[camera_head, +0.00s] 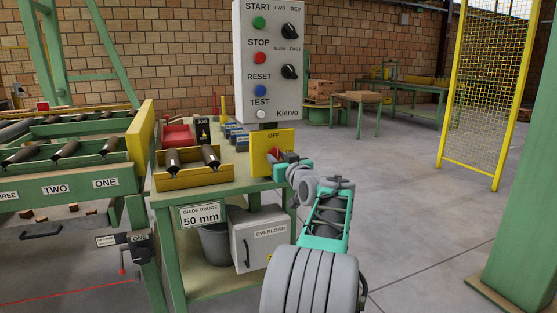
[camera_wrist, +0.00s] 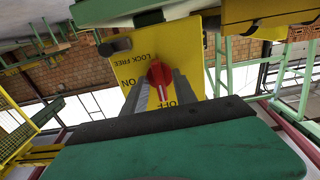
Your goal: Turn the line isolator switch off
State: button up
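The line isolator switch is a yellow plate (camera_head: 265,153) with a red handle, mounted at the right end of the green bench. OFF is printed at the plate's top in the head view. In the wrist view the plate (camera_wrist: 191,45) shows upside down with ON, OFF and LOCK FREE labels. The red handle (camera_wrist: 160,75) points towards OFF there. My gripper (camera_wrist: 163,78) reaches the plate with one finger on each side of the handle. The fingers stand apart, with yellow plate showing between them. In the head view the gripper (camera_head: 285,160) covers part of the handle.
A grey control panel (camera_head: 268,60) with buttons and knobs rises behind the plate. Rollers and a red tray (camera_head: 177,135) sit on the bench to its left. A grey overload box (camera_head: 262,237) is below. Open floor lies right, before a yellow mesh fence (camera_head: 487,90).

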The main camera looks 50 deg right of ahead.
jog(key=p+v, duration=0.1)
jog(key=v, duration=0.6)
jog(key=shift+s+a, duration=0.15)
jog(key=shift+s, duration=0.2)
